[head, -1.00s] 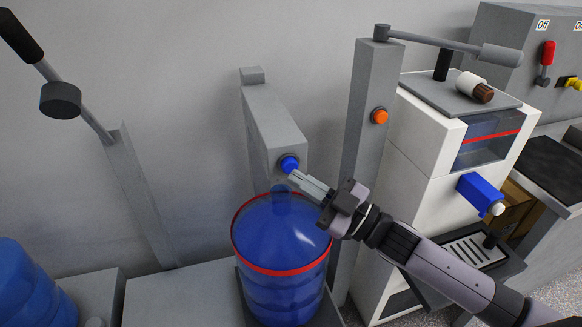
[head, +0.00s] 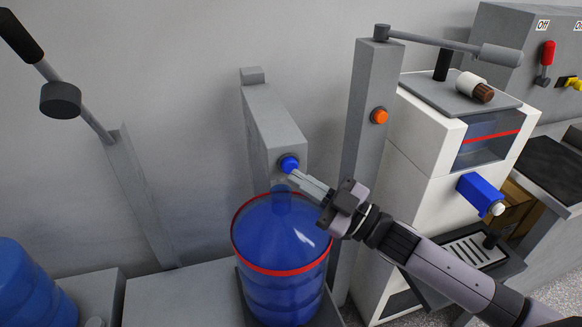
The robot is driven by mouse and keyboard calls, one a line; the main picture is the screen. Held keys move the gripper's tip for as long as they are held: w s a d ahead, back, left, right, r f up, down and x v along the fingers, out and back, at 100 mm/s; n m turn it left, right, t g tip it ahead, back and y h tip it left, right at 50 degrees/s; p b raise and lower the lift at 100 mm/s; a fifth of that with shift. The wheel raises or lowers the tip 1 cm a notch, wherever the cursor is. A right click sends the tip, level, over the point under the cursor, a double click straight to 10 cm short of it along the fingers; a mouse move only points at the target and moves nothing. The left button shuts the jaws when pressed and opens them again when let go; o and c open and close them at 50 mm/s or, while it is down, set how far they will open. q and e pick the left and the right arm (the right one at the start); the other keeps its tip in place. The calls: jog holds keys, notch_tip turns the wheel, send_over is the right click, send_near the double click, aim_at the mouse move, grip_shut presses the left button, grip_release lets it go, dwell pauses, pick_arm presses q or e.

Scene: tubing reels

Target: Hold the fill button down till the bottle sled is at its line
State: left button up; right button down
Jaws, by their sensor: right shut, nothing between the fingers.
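A round blue button (head: 289,164) sits on the end of a grey box (head: 272,125) in the head view. My right gripper (head: 292,176) is shut and empty, and its fingertips meet the lower edge of the button in the picture. I cannot tell how far the button is pressed. A large blue bottle (head: 283,235) with a red ring around its shoulder stands upright below the gripper. A dark base shows at its lower left, but no separate sled or sled line can be made out. My left gripper is not in view.
A grey post (head: 368,130) with an orange button (head: 379,116) and a lever stands right of the bottle. A white machine (head: 415,150) with a red-lined window is beyond it. Another blue bottle (head: 30,285) and a lever (head: 75,100) are at left.

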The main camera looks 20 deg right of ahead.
jog(key=shift+w, duration=0.1)
jog(key=shift+w, duration=0.3)
jog(key=shift+w, duration=0.4)
dwell(0.5)
jog(key=shift+w+d+r, duration=0.1)
jog(key=shift+w+r, duration=0.05)
jog(key=shift+w, duration=0.25)
dwell(0.7)
jog(key=shift+s, duration=0.15)
jog(key=shift+s+f, duration=0.2)
jog(key=shift+s, duration=0.65)
jog(key=shift+p, duration=0.3)
